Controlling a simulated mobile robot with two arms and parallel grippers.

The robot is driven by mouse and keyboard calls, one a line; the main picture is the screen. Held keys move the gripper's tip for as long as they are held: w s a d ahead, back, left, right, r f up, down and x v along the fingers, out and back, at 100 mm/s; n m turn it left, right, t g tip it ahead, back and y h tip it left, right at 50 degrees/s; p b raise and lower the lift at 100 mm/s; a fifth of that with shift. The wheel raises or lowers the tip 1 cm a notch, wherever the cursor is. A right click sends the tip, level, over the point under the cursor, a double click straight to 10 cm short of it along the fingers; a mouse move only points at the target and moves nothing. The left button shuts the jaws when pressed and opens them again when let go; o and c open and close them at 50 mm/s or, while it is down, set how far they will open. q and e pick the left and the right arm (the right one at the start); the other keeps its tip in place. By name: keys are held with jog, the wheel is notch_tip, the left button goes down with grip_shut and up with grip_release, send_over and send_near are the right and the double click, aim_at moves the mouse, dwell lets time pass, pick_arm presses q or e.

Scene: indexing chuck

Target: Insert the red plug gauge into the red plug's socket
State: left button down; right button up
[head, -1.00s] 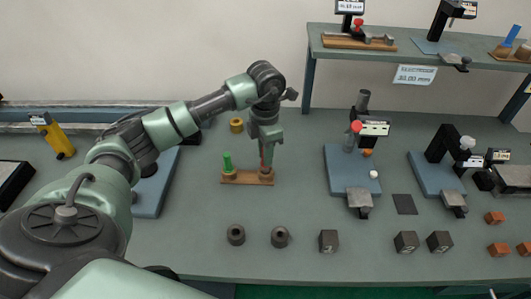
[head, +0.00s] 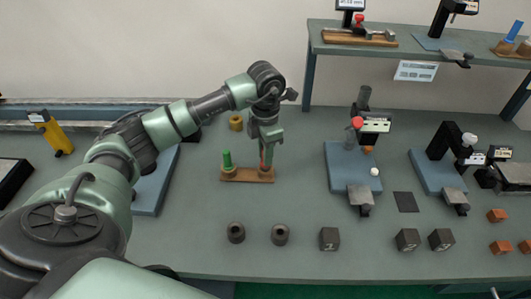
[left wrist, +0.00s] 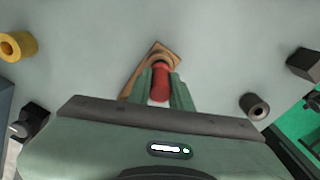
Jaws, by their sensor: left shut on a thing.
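My left gripper (head: 265,150) points down over the right end of the wooden stand (head: 246,177). It is shut on the red plug gauge (head: 264,158), which shows as a thin upright red strip between the fingers. In the left wrist view the red plug gauge (left wrist: 160,84) sits between the two green fingers, with the wooden stand (left wrist: 134,82) beyond it. The gauge's lower end is at the stand's right end; how deep it sits in the red plug's socket cannot be told. My right gripper is not in view.
The green plug gauge (head: 227,161) stands upright at the stand's left end, close beside my gripper. A yellow ring (head: 236,123) lies behind the stand. Dark rings (head: 236,233) and dark blocks lie in front. A blue-based gauge stand (head: 352,170) is to the right.

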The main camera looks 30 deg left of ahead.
pick_arm(q)
jog(key=shift+f+b, duration=0.75)
jog(key=shift+f, duration=0.2)
dwell(0.6)
dwell(1.0)
jog(key=c, duration=1.2)
grip_release()
